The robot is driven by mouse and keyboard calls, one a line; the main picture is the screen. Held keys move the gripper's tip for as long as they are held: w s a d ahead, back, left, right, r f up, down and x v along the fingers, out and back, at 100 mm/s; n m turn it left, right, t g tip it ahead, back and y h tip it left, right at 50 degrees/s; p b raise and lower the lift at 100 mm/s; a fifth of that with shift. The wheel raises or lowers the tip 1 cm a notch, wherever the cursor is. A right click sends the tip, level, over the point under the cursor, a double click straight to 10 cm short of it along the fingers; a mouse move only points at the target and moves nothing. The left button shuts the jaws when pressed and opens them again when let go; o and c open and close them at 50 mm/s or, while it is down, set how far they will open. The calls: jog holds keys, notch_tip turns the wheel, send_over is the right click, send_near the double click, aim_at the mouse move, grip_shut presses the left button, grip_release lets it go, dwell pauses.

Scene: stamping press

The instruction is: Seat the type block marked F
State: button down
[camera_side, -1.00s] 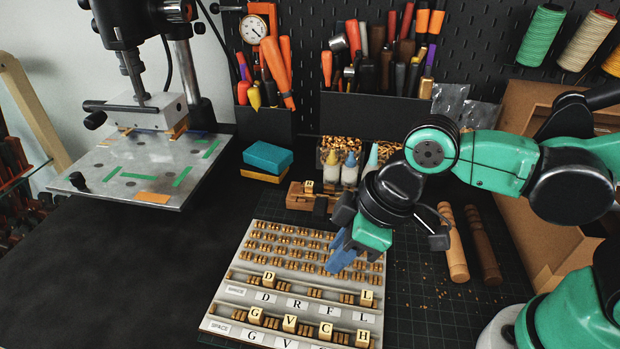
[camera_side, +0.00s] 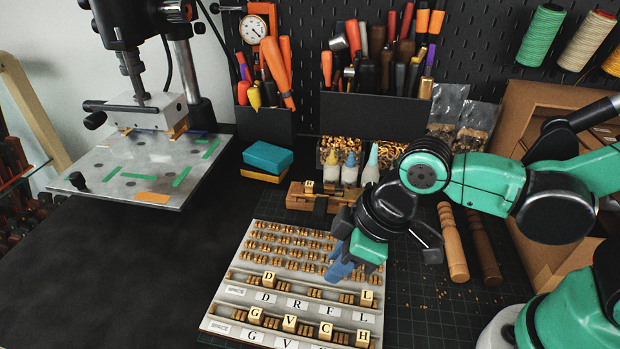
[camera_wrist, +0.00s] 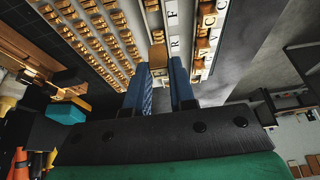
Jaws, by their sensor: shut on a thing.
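My gripper (camera_side: 337,272) is over the right part of the type tray (camera_side: 222,300), fingers pointing down. In the wrist view, its blue fingers (camera_wrist: 162,80) are shut on a brass type block (camera_wrist: 158,57). The block's letter is turned away, so I cannot read an F on it. The fingers hide the block in the side view. The row labelled D, R, F, L has a D block (camera_side: 269,279) and an L block (camera_side: 366,298) standing in it. No block stands above the F label (camera_side: 315,306).
A wooden holder (camera_side: 300,202) with one lettered block stands behind the tray, close to my gripper. The press plate (camera_side: 110,182) is at left. Glue bottles (camera_side: 349,170) stand at the back and wooden handles (camera_side: 453,245) lie at right. The dark bench left of the tray is clear.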

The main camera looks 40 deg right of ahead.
jog(key=shift+f, duration=1.4)
jog(key=c, duration=0.7)
grip_release()
jog(key=shift+o, duration=0.2)
jog(key=shift+r, duration=0.1)
jog(key=shift+r, duration=3.45)
jog(key=w+d+r+m+t+h, duration=0.1)
jog(key=d+m+t, duration=0.1)
jog(key=d+m, duration=0.2)
jog(key=w+d+r+m+t+h, duration=0.1)
jog(key=d+m, duration=0.3)
jog(key=d, duration=0.6)
jog(key=shift+w+m+t+h, duration=0.3)
jog(key=shift+w+t+h, duration=0.1)
jog(key=shift+w+h, duration=0.15)
